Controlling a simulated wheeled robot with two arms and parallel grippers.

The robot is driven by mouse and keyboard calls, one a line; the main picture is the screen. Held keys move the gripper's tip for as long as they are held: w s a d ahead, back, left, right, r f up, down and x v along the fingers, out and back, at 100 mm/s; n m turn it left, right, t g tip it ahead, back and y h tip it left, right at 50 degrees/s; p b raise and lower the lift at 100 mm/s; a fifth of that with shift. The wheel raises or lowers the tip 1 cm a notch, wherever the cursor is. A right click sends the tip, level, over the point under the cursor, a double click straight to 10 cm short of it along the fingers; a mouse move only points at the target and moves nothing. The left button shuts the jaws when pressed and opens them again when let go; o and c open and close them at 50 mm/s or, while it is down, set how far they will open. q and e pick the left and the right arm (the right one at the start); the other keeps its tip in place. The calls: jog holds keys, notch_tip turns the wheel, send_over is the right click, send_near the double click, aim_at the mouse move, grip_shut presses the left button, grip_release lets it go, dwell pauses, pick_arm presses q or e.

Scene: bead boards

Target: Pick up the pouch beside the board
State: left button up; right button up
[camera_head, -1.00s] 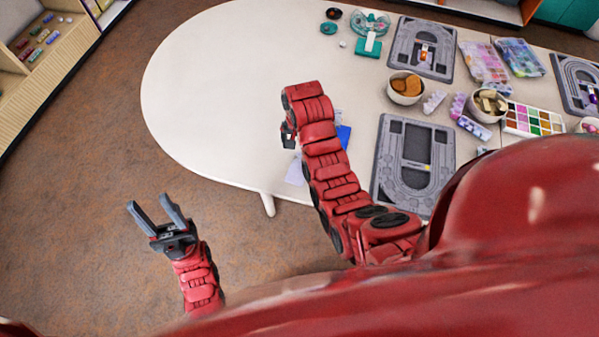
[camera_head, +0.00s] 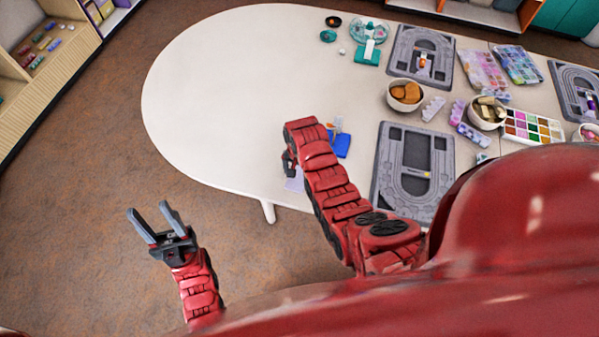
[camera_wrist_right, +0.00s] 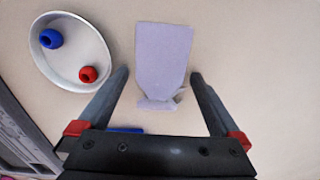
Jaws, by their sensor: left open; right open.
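The pouch is a flat lavender piece with a gathered end. It lies on the table between the fingertips of my right gripper (camera_wrist_right: 160,74) in the right wrist view, where the pouch (camera_wrist_right: 163,55) is mostly visible. I cannot tell whether the fingers touch it. In the head view only a bit of the pouch (camera_head: 294,183) shows below my right gripper (camera_head: 289,163). The grey board (camera_head: 384,171) lies to its right. My left gripper (camera_head: 150,219) is open and empty over the floor, off the table's front edge.
A round dish (camera_wrist_right: 100,42) with a blue bead (camera_wrist_right: 51,39) and a red bead (camera_wrist_right: 88,74) stands beside the pouch. A blue item (camera_head: 341,146) lies near my right arm. Bowls, bead boxes and other boards fill the table's right. The table's left (camera_head: 215,90) is clear.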

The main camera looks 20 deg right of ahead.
jog(key=c, duration=1.2)
jog(key=shift+o, duration=0.2)
jog(key=shift+w+r, duration=0.1)
jog(key=shift+r, duration=0.1)
